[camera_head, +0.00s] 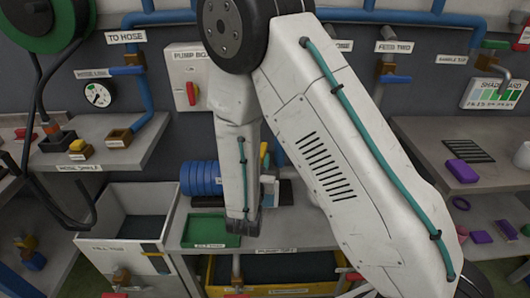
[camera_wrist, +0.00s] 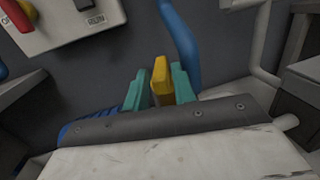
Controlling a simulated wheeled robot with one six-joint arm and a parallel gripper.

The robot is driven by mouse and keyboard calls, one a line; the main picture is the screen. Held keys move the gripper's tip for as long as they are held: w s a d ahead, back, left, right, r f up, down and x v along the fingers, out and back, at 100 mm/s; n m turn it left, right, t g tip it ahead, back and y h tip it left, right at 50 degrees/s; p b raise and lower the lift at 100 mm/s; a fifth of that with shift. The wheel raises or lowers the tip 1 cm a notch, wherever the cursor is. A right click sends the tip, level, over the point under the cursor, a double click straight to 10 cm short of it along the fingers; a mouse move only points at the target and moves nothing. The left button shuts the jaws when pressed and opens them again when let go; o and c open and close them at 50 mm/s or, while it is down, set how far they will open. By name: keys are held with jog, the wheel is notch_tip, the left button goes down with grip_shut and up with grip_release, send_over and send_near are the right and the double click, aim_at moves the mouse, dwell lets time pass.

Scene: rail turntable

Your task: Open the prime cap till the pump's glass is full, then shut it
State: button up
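In the wrist view my gripper (camera_wrist: 160,88) has two teal fingers, one on each side of an upright yellow piece (camera_wrist: 160,80). The yellow piece lies close to both fingers; whether they press on it I cannot tell. It may be the prime cap, but no label shows on it. In the head view a small yellow part (camera_head: 264,149) shows just right of my forearm. The blue ribbed pump body (camera_head: 204,178) sits left of my forearm on the bench, and its blue edge shows in the wrist view (camera_wrist: 72,128). I cannot make out the pump's glass; my arm covers much of that area.
The pump box (camera_head: 187,75) with a red lever hangs on the wall behind. A blue pipe (camera_wrist: 180,40) rises behind the gripper. A green tray (camera_head: 210,230) lies at the bench front, above a yellow bin (camera_head: 215,270). Side shelves (camera_head: 105,140) stand left and right.

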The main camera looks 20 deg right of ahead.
jog(key=shift+n+g, duration=0.3)
jog(key=w+d, duration=0.1)
jog(key=w, duration=0.1)
jog(key=w+f, duration=0.1)
jog(key=w+d+f, duration=0.1)
jog(key=w, duration=0.1)
jog(key=shift+w+d+f, duration=0.15)
jog(key=shift+w+d, duration=0.15)
jog(key=shift+d, duration=0.05)
jog(key=shift+w+d, duration=0.3)
jog(key=shift+w, duration=0.2)
